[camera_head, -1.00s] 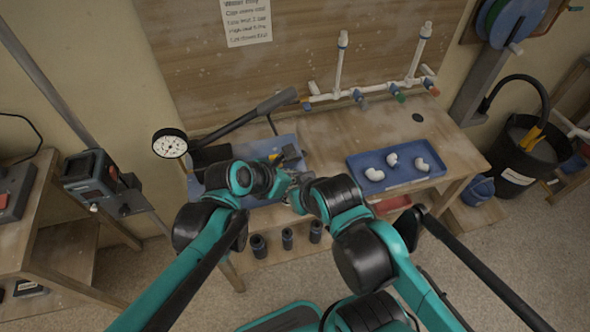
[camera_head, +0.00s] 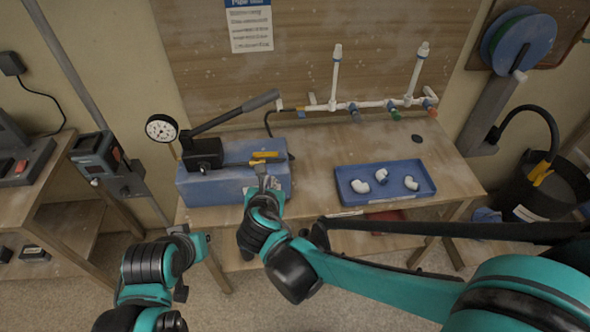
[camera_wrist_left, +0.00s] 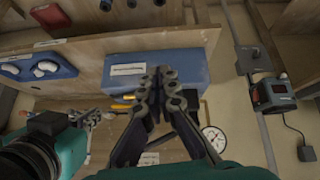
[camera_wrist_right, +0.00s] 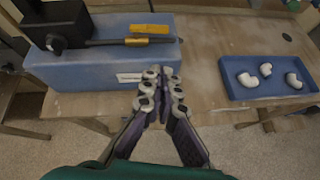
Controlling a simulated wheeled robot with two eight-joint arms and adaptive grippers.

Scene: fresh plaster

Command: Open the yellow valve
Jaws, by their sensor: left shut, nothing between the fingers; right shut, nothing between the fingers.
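The yellow valve handle (camera_head: 265,155) lies flat along the top of the blue pump box (camera_head: 215,190), on the metal tube from the black pump block. It also shows in the right wrist view (camera_wrist_right: 149,28), beyond my fingertips. My right gripper (camera_head: 261,170) is shut and empty at the front of the box, just short of the handle and apart from it; its closed fingertips show in the right wrist view (camera_wrist_right: 161,78). My left gripper (camera_wrist_left: 162,78) is shut and empty, low in front of the bench's left end, pointing toward the box.
A pressure gauge (camera_head: 161,128) and the black pump lever (camera_head: 232,112) rise at the pump's left and back. A blue tray (camera_head: 345,192) with white elbow fittings (camera_head: 380,175) stands to the right. White pipes (camera_head: 336,75) stand behind. Bench between box and tray is clear.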

